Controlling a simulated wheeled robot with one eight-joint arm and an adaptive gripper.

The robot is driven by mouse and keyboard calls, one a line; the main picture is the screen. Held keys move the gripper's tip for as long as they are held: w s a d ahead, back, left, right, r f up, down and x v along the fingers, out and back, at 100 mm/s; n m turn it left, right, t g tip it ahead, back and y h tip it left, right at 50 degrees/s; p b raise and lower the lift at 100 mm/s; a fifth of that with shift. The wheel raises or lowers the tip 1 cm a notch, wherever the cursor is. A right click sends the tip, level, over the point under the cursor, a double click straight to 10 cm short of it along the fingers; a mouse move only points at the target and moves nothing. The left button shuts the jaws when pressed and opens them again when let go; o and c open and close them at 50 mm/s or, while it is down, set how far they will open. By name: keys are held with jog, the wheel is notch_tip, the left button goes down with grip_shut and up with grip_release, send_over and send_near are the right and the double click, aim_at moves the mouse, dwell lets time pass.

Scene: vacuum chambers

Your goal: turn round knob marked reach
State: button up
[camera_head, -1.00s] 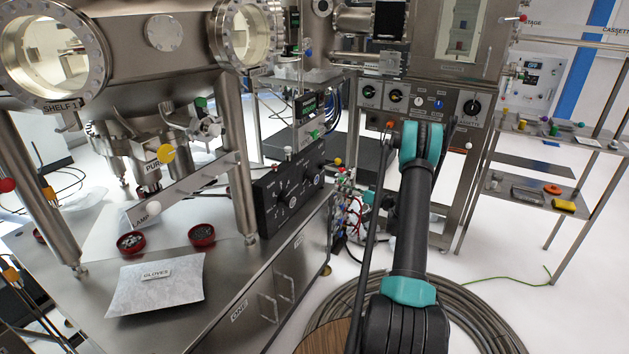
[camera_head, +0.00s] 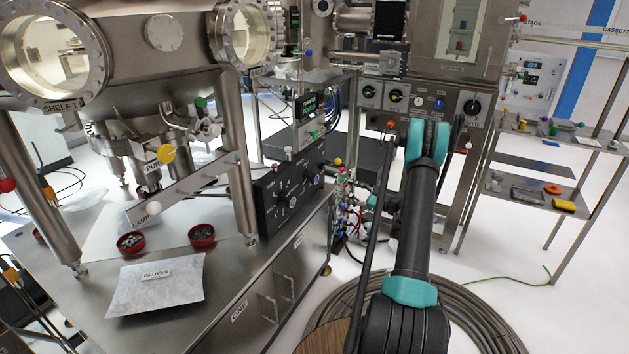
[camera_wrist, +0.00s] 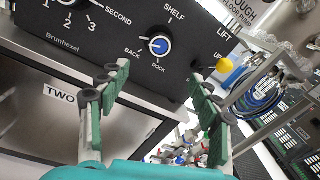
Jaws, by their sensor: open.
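No label reading "reach" is legible in either view. In the wrist view, a black control box (camera_wrist: 195,68) carries a round knob with a blue centre (camera_wrist: 159,46), among the words SHELF, BACK and DOCK. A second dial (camera_wrist: 68,3), marked 1, 2, 3 and SECOND, is cut by the top edge. My gripper (camera_wrist: 163,83) is open and empty, its green-padded fingers apart below the blue-centred knob; touching cannot be seen. In the head view, the black box (camera_head: 268,207) stands on the steel bench; my gripper cannot be made out there.
A yellow ball (camera_wrist: 224,65) is at the box's right end. Cables and coloured fittings (camera_head: 350,205) hang beside the bench. A panel with several round knobs (camera_head: 420,102) is behind my arm. A gloves packet (camera_head: 157,284) and two red dishes (camera_head: 202,236) lie on the bench.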

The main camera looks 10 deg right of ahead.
aim_at(317, 179)
jog(key=w+a+m, duration=0.1)
jog(key=w+a, duration=0.2)
jog(key=a, duration=0.1)
jog(key=w+a+m, duration=0.1)
jog(key=w+a, duration=0.3)
jog(key=w+a+m, duration=0.1)
jog(key=w+a, duration=0.3)
jog(key=a, duration=0.1)
jog(key=shift+w, duration=0.15)
jog(key=shift+c, duration=0.4)
jog(key=c, duration=1.1)
